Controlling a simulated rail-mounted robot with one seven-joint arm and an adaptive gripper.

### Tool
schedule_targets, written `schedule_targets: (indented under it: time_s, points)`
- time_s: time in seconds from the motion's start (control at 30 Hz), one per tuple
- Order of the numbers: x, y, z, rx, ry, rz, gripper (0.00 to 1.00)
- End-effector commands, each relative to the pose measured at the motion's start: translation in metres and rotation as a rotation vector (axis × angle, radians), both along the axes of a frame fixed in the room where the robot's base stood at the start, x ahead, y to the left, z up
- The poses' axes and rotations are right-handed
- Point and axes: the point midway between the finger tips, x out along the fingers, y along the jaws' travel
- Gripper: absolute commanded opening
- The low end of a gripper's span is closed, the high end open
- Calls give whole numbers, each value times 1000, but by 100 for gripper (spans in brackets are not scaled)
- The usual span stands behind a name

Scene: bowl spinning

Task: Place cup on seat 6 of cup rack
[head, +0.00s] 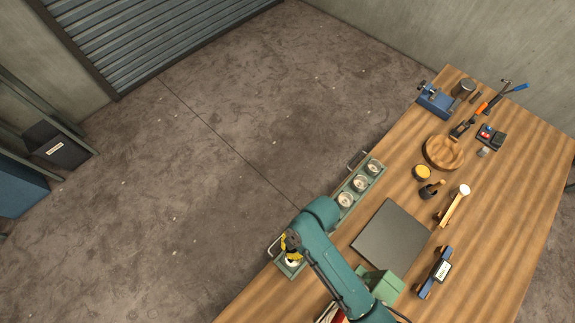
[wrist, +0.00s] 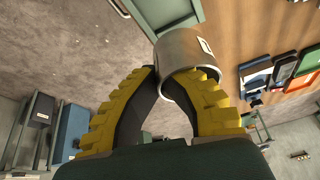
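The cup rack (head: 331,209) is a long green tray along the table's left edge, with a handle at each end. Several silver round shapes show along it; I cannot tell cups from bare seats, nor read seat numbers. My gripper (head: 291,246) is over the rack's near end, partly hidden by my teal arm, with a silver round shape (head: 293,262) just below it. In the wrist view, the yellow fingers of my gripper (wrist: 159,80) close on the wall of a grey metal cup (wrist: 182,48). The cup's open end faces the camera. A green part of the rack (wrist: 150,8) shows behind it.
A dark square mat (head: 391,236) lies right of the rack. Bare floor lies left of the table.

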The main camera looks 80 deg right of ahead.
Motion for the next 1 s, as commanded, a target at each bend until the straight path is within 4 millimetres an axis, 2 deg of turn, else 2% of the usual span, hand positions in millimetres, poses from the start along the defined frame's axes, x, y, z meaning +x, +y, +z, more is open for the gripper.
schedule_targets:
  time_s: [0.2,0.47,0.83,0.9,1.0]
  points:
    - [-1,1,-46,1,4,3,0]
    - [-1,1,-87,1,4,3,0]
    - [-1,0,-96,-1,2,1,0]
    - [-1,0,-94,-2,2,1,15]
    - [-1,0,-94,-2,2,1,33]
